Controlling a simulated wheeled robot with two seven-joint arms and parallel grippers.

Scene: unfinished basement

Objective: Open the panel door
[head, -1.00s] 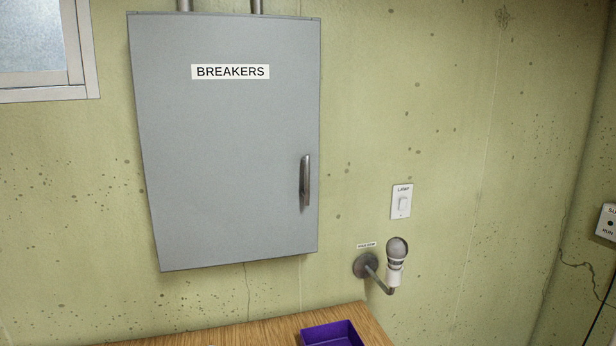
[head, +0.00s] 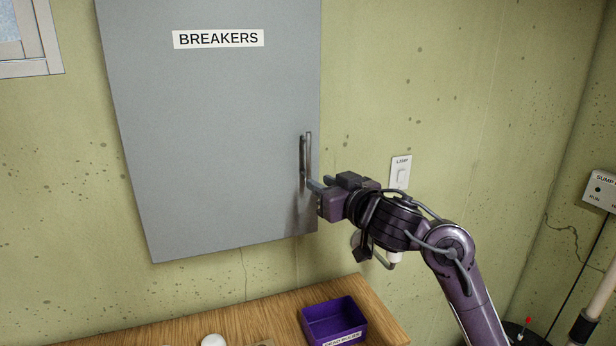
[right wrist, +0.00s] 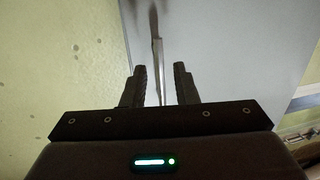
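The grey panel door (head: 205,130), labelled BREAKERS, hangs on the wall and looks shut. Its upright metal handle (head: 304,160) is near the right edge. My right gripper (head: 313,184) comes in from the right, with its fingertips by the handle's lower end. In the right wrist view, my right gripper (right wrist: 160,72) is open, and a thin upright bar that looks like the handle (right wrist: 157,50) lies in line with the gap between the fingers. I cannot tell whether they touch. My left gripper is not in view.
A wooden table (head: 235,292) stands below, with a purple bin (head: 334,319) and a white round thing (head: 214,341). A lamp switch (head: 400,172) is on the wall. My right arm partly hides the wall lamp (head: 388,261). A sump box (head: 601,190) is at far right.

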